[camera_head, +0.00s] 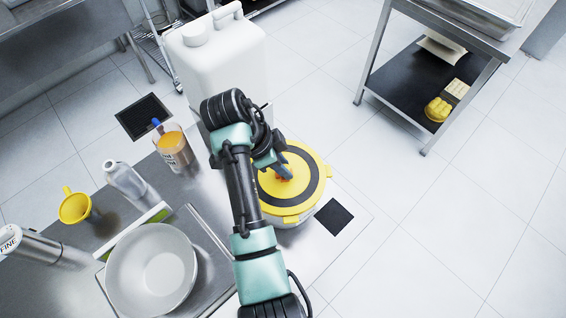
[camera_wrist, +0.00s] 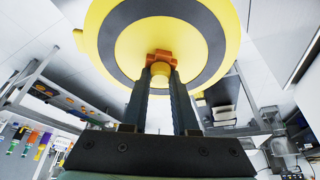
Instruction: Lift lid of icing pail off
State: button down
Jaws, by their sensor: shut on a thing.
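The icing pail's round yellow lid (camera_head: 312,168) has a broad dark ring and an orange knob in its middle. In the head view it is over the white pail (camera_head: 290,221), which shows only as a strip below the lid's edge. I cannot tell whether there is a gap between them. My gripper (camera_head: 284,177) comes in from the upper left of the lid. In the wrist view my gripper (camera_wrist: 161,76) has its two fingers shut on the lid's orange knob (camera_wrist: 161,56); the lid (camera_wrist: 125,45) fills the top of that view. The pail is hidden there.
A white canister (camera_head: 222,65) stands behind the pail. A steel table (camera_head: 474,45) is at upper right. The floor right of the pail is clear.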

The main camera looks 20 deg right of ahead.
jog(key=shift+r, duration=0.15)
jog(key=shift+r+p, duration=1.05)
jog(key=shift+r, duration=0.05)
jog(key=shift+r+p, duration=1.8)
jog(key=shift+r, duration=0.15)
